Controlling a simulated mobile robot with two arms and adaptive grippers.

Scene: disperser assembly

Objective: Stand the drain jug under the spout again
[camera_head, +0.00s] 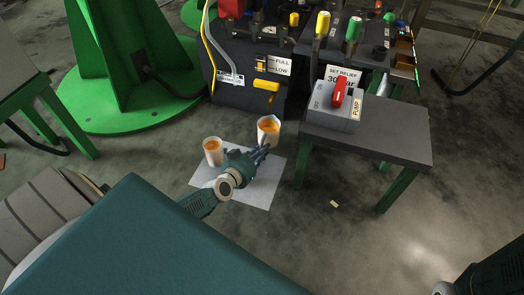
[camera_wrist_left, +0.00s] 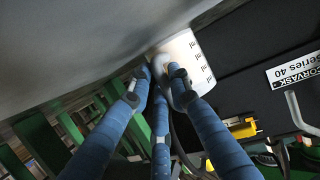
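A white jug with orange liquid (camera_head: 268,135) stands near the front of the dark machine, below and close to its yellow-handled valve (camera_head: 266,85). A second such jug (camera_head: 213,158) stands to its left on the white sheet. My left gripper (camera_head: 260,149) is low over the sheet with its fingers spread, just in front of the right-hand jug. In the left wrist view, my blue fingers (camera_wrist_left: 157,80) reach toward a white jug with measuring marks (camera_wrist_left: 188,55). The fingertips overlap its edge; contact is unclear. The spout is not clearly visible.
The white sheet (camera_head: 258,193) lies on the floor. A dark table with green legs (camera_head: 400,137) stands to the right, carrying a pump box with a red switch (camera_head: 339,98). A green column base (camera_head: 130,108) is at the left. Floor in front of the table is mostly clear.

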